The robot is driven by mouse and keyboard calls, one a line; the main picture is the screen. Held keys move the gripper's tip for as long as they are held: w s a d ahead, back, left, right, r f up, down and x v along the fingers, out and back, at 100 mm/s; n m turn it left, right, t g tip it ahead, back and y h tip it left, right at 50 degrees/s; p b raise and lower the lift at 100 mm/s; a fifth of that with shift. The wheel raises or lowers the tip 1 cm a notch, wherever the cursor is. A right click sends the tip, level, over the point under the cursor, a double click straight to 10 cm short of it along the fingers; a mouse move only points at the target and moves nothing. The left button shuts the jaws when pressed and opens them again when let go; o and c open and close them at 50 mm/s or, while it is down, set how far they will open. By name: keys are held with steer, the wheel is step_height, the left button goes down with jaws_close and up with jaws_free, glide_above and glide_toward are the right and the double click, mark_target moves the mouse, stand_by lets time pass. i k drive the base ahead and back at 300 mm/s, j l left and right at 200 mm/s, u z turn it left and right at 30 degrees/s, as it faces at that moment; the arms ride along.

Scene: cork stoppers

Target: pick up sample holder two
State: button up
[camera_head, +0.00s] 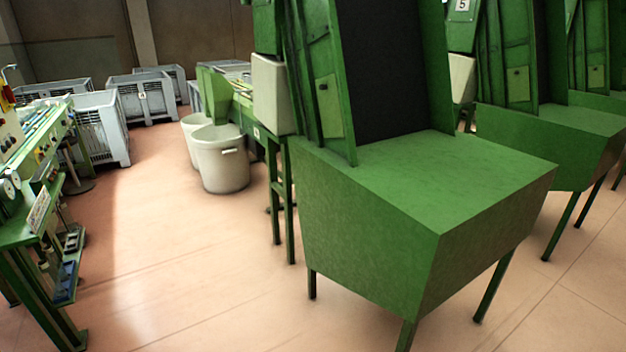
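No object that I can identify as sample holder two shows in the head view. Small dark and blue items (66,281) lie on a low shelf of the green workbench at the left edge, too small to identify. My gripper is not in view.
A large green machine (400,200) on legs stands right of centre, with a similar one (555,135) behind it at the right. White bins (222,160) stand mid-scene. Grey crates (142,98) fill the back left. The tan floor (190,260) between the workbench (25,232) and the machine is clear.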

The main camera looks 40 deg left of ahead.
mark_target(48, 252)
steer(key=u, duration=2.85)
steer(key=i+l+u, duration=0.1)
steer(key=i+l, duration=0.15)
steer(key=i+l+u, duration=0.1)
steer(key=i+l, duration=0.15)
steer(key=l, duration=0.15)
steer(key=i+l+u, duration=0.2)
steer(key=i+l, duration=0.2)
steer(key=l, duration=0.3)
steer(key=i+l+u, duration=0.1)
steer(key=l, duration=0.25)
steer(key=i+l+u, duration=0.1)
steer(key=i+l, duration=0.2)
steer(key=i+l+u, duration=0.1)
steer(key=l, duration=0.4)
steer(key=i+l+u, duration=0.1)
steer(key=i+l, duration=0.15)
steer(key=l, duration=0.2)
